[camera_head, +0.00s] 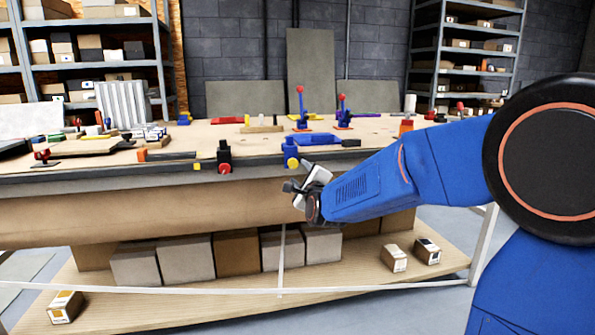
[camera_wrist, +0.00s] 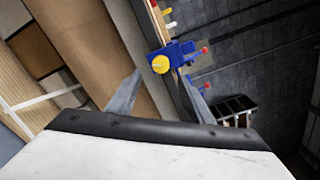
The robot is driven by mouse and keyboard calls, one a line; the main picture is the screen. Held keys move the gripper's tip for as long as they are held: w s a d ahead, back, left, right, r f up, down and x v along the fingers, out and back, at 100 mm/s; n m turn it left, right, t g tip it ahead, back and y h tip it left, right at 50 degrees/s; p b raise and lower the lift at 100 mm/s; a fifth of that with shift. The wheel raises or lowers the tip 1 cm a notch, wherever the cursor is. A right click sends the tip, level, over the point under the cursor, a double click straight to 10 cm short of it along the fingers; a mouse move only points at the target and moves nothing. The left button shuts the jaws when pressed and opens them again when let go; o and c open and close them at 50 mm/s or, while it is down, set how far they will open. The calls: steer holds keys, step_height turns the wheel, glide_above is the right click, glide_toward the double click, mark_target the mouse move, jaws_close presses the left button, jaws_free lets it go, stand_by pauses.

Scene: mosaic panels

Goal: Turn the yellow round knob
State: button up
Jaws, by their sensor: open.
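The yellow round knob (camera_head: 293,163) sits on the front of a blue fixture (camera_head: 290,147) at the front edge of the workbench. In the wrist view the knob (camera_wrist: 161,64) faces me, with the blue body (camera_wrist: 179,53) behind it. My gripper (camera_head: 290,187) is just below and close to the knob in the head view. In the wrist view my open fingers (camera_wrist: 160,92) stand apart with nothing between them, and the knob appears beyond the fingertips. I cannot tell the exact gap to the knob.
A black fixture with a red knob (camera_head: 225,168) is left of the blue one on the same edge. Tools and clamps with red handles (camera_head: 300,90) stand on the bench top (camera_head: 270,140). Boxes (camera_head: 237,254) fill the shelf below. The air in front of the bench is clear.

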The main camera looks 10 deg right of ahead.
steer(key=s, duration=0.9)
steer(key=shift+s, duration=0.1)
steer(key=s+d+f+n+g, duration=0.2)
steer(key=s+f+n+g, duration=0.2)
steer(key=s+n, duration=0.4)
steer(key=s+d+f+n+g, duration=0.2)
steer(key=s+f+n+g, duration=0.2)
steer(key=s, duration=1.3)
steer(key=s+d+f+n+g, duration=0.2)
steer(key=s+f+n+g, duration=0.3)
steer(key=s+f+n, duration=0.3)
steer(key=s+n, duration=0.4)
steer(key=s, duration=0.1)
steer(key=shift+d+f, duration=0.15)
steer(key=shift+d, duration=0.15)
